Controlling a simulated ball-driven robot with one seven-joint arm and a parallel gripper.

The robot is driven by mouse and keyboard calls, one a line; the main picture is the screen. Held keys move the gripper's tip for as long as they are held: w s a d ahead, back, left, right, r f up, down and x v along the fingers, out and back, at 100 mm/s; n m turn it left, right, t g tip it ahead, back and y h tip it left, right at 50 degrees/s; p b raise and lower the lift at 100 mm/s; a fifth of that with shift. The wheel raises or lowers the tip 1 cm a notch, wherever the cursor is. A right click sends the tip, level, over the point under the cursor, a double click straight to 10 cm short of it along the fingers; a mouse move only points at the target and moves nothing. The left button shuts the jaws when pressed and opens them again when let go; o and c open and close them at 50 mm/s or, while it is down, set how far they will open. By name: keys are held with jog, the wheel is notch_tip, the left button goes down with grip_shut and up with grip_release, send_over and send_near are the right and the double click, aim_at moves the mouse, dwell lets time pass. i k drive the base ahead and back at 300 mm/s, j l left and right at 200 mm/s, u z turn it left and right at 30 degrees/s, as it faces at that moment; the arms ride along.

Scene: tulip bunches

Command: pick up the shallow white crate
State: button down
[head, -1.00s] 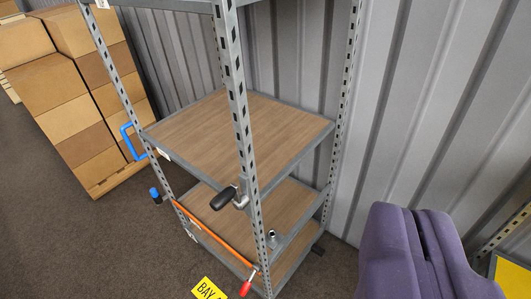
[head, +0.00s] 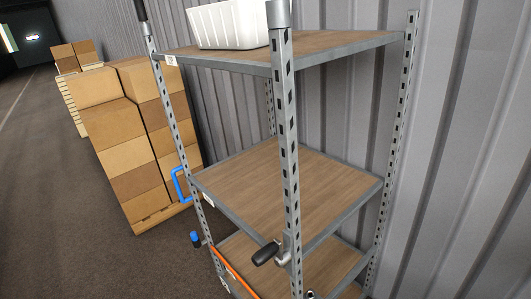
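The shallow white crate (head: 225,25) stands on the top shelf (head: 340,46) of a grey metal rack, toward its left side. Its ribbed wall shows. Its upper edge is partly cut off by the top of the picture. The rack's near post (head: 288,140) stands at its right end and hides a little of it. My gripper is not in view, so its state and its distance from the crate do not show.
The rack's middle shelf (head: 290,190) is bare. A black-handled clamp (head: 266,254), a blue handle (head: 180,184) and an orange bar (head: 236,272) are on the rack. Stacked cardboard boxes (head: 115,155) stand left. A corrugated wall (head: 460,150) is close behind. Carpet (head: 60,220) is clear at front left.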

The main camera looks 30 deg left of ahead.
aim_at(236, 25)
jog(key=i+j, duration=0.25)
jog(key=j, duration=0.15)
jog(key=i+j+u, duration=0.1)
jog(key=i+j, duration=0.15)
jog(key=j, duration=0.15)
jog(key=i+j, duration=0.25)
jog(key=j, duration=0.15)
jog(key=j+u, duration=0.05)
